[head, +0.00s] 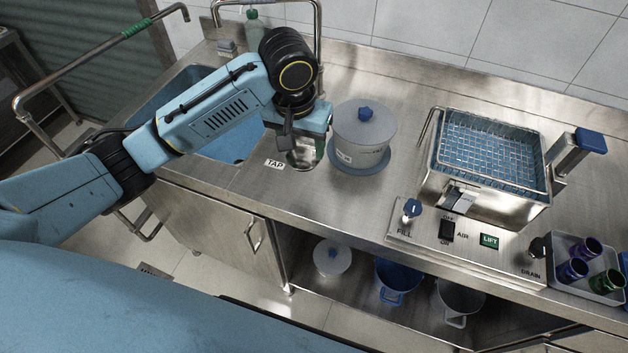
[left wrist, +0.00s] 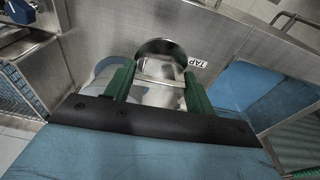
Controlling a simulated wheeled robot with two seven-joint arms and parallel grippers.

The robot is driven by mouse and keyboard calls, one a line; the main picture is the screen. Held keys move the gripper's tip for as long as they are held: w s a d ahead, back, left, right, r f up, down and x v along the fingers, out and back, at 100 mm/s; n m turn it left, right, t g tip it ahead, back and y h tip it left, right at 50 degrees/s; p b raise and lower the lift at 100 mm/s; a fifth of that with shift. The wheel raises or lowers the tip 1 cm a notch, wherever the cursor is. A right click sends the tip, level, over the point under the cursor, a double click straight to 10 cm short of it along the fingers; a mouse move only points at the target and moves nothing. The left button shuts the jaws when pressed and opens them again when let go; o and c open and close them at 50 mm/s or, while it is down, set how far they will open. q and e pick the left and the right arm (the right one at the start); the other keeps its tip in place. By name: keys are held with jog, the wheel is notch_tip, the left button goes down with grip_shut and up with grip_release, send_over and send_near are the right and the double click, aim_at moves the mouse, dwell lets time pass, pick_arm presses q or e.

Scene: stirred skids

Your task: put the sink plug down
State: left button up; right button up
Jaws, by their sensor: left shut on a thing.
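My left gripper (head: 303,143) is over the steel counter (head: 250,190), beside the TAP label. Its green fingers also show in the left wrist view (left wrist: 160,70), shut on a metal piece with a dark round end, which I take to be the sink plug (left wrist: 160,47). In the head view a round metal part of the sink plug (head: 303,160) shows below the fingers. I cannot tell whether it touches the counter. The blue sink basin (head: 225,145) lies to the left, partly behind my arm. My right gripper is out of view.
A lidded grey pot (head: 362,135) on a blue mat stands close right of the gripper. Farther right are a wire-basket tank (head: 490,150), a switch panel (head: 462,236) and a tray (head: 590,262) of cups. The counter between pot and tank is clear.

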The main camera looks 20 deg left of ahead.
pick_arm(q)
jog(key=d+f+p, duration=0.1)
jog(key=f+p, duration=0.1)
jog(key=f, duration=0.1)
jog(key=w+d+f+p, duration=0.1)
jog(key=d+f+p, duration=0.1)
jog(key=f, duration=0.2)
jog(key=d+f+p, duration=0.1)
jog(key=f+p, duration=0.1)
jog(key=f, duration=0.2)
jog(key=shift+w+d+f, duration=0.15)
jog(key=shift+d+f, duration=0.05)
jog(key=shift+f, duration=0.05)
jog(key=shift+f, duration=0.1)
jog(key=o, duration=1)
jog(key=r, duration=0.4)
jog(key=s+r+p, duration=0.1)
jog(key=r, duration=0.7)
jog(key=shift+s+r, duration=0.1)
jog(key=shift+s, duration=0.15)
